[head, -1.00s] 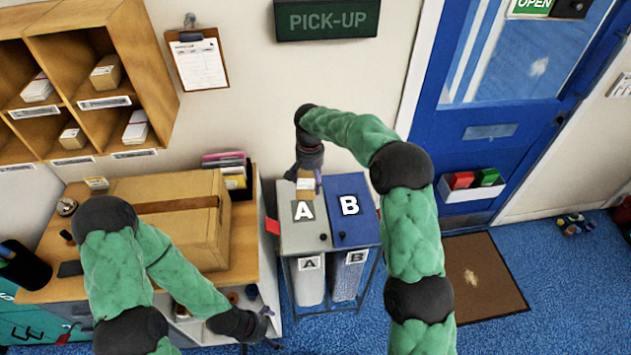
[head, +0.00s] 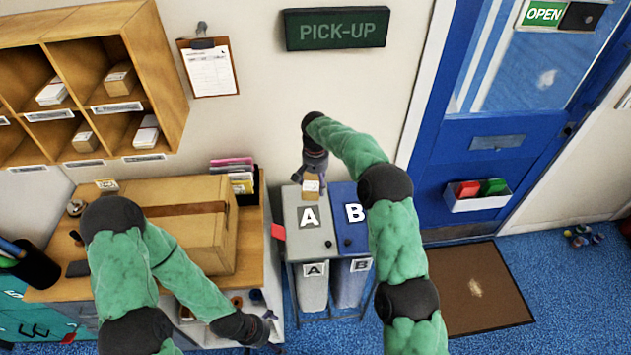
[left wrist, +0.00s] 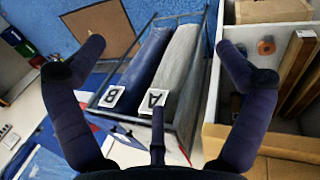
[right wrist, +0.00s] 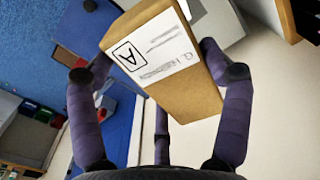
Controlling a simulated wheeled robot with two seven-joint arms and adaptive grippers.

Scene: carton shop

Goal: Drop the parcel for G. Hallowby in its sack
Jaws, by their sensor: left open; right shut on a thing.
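The parcel (head: 311,187) is a small brown box, held by my right gripper (head: 313,176) above the back of the grey lid marked A (head: 317,240). In the right wrist view the parcel (right wrist: 175,62) has a white label with a boxed A and a handwritten name, partly legible, between the fingers. Below the grey lid hangs a pale sack (head: 314,292) tagged A. Beside it are a blue lid marked B (head: 351,235) and a sack (head: 350,288) tagged B. Both lids look closed. My left gripper (head: 272,328) is open and empty, low beside the counter.
A wooden counter (head: 255,225) with a large carton (head: 180,225) stands left of the sacks. Pigeonholes (head: 165,60) hang on the wall at left. A blue door (head: 500,175) and brown mat (head: 475,290) are at right.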

